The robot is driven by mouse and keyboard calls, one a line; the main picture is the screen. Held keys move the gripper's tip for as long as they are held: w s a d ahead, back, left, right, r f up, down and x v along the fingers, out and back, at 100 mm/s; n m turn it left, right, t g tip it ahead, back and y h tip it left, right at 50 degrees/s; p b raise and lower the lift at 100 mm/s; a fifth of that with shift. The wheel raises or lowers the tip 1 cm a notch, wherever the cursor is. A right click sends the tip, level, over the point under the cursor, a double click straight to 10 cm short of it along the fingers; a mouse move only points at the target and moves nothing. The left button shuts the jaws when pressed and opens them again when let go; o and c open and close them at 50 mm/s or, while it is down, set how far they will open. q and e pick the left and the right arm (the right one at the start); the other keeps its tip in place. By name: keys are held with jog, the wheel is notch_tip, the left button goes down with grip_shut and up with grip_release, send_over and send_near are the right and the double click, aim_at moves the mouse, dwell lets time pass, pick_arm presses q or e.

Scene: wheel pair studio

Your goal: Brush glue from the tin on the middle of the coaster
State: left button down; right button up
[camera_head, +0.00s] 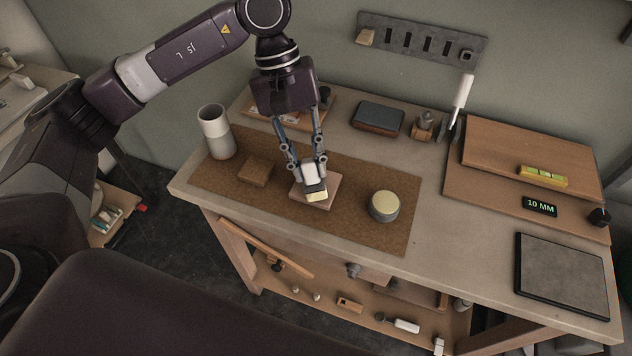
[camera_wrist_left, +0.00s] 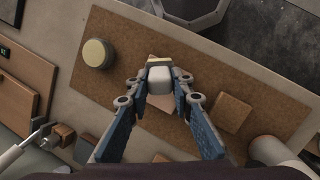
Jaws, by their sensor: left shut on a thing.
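My left gripper (camera_head: 308,168) is shut on a brush (camera_head: 313,182) with a white handle, a dark band and pale yellow bristles pointing down. The brush also shows between the fingers in the left wrist view (camera_wrist_left: 160,75). The square light-wood coaster (camera_head: 329,187) lies on the cork mat under the brush and is partly hidden by it. The bristles appear over the coaster's near part; I cannot tell whether they touch it. The round tin (camera_head: 384,207), with a pale yellow top, stands to the right of the coaster, and in the left wrist view (camera_wrist_left: 97,53) at upper left.
A brown block (camera_head: 255,172) and a grey-white cup (camera_head: 216,132) stand left of the coaster on the cork mat (camera_head: 350,232). A dark box (camera_head: 377,118) lies behind. A wooden board (camera_head: 485,185) and a dark square pad (camera_head: 562,275) lie to the right.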

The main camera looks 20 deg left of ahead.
pick_arm(q)
jog(key=shift+w+d+f+b, duration=0.15)
jog(key=shift+w+b, duration=0.65)
jog(key=shift+w, duration=1.45)
